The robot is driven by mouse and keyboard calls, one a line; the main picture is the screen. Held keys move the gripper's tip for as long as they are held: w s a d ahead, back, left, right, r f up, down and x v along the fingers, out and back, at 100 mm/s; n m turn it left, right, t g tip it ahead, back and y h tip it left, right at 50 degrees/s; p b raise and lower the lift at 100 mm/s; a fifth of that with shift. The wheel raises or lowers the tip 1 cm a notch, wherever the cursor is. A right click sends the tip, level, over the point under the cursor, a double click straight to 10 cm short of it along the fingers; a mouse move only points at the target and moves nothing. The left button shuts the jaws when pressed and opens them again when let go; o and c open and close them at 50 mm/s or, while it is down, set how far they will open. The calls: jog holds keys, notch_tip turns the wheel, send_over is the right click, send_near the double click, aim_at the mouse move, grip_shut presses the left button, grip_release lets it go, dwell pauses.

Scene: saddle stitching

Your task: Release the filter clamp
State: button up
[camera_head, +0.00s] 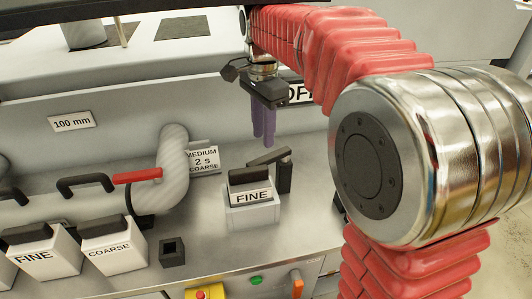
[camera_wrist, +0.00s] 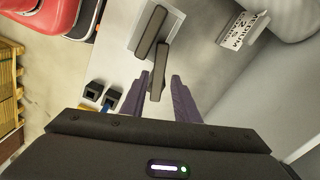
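The filter clamp looks to be the dark lever (camera_head: 270,158) on a dark upright post, right beside a white box marked FINE (camera_head: 252,198) with a black top, seated in a grey holder. In the wrist view the lever (camera_wrist: 159,72) lies next to the black top bar (camera_wrist: 150,32) of the box. My gripper (camera_head: 264,140) points down above and behind the lever in the head view. Its purple fingers (camera_wrist: 163,88) are apart in the wrist view, with the lever's end showing between them. I cannot tell how high the fingertips are, and no contact shows.
A second FINE box (camera_head: 38,250) and a COARSE box (camera_head: 112,246) stand at the left. A grey pipe (camera_head: 170,170) and a red-handled lever (camera_head: 137,175) are near the back wall. A small black socket (camera_head: 172,252) sits in front.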

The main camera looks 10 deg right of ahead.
aim_at(264, 158)
jog(key=shift+f, duration=0.15)
jog(key=shift+f, duration=3.6)
grip_shut()
jog(key=shift+d, duration=0.2)
jog(key=shift+a, duration=0.15)
